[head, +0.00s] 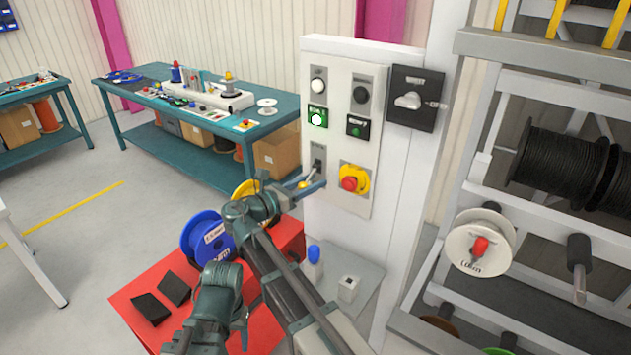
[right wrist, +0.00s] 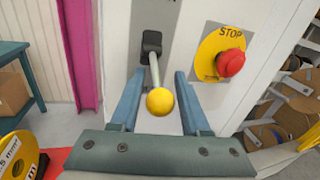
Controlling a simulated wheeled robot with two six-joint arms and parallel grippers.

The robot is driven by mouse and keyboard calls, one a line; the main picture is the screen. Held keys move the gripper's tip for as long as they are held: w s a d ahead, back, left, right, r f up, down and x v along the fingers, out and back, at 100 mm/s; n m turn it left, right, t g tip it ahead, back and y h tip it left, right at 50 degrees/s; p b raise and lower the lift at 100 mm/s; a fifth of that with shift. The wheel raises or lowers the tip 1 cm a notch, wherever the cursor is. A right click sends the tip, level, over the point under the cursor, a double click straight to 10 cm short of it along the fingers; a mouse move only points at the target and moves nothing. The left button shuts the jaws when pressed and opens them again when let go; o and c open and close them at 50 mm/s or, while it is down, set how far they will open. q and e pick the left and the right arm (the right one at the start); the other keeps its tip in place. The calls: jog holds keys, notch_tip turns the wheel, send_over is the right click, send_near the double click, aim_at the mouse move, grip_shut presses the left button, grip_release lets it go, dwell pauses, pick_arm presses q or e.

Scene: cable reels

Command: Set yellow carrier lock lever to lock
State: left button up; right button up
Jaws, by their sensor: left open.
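The lock lever is a metal rod with a yellow ball knob (right wrist: 160,101), coming out of a dark switch plate on the white control panel (head: 340,125). In the head view the lever (head: 312,173) slopes down and out from its plate. My right gripper (right wrist: 156,80) is open, with one blue-grey finger on each side of the rod and knob and a gap on both sides. It also shows at the panel in the head view (head: 308,188). My left gripper (head: 241,323) is low over the red cart; its fingers are mostly hidden.
A yellow-backed red stop button (right wrist: 230,63) sits right of the lever. A dark rotary switch (head: 413,98) is at the panel's upper right. A blue reel (head: 203,238) stands on the red cart (head: 135,290). A reel rack (head: 525,200) stands at the right.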

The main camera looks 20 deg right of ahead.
grip_shut()
dwell(1.3)
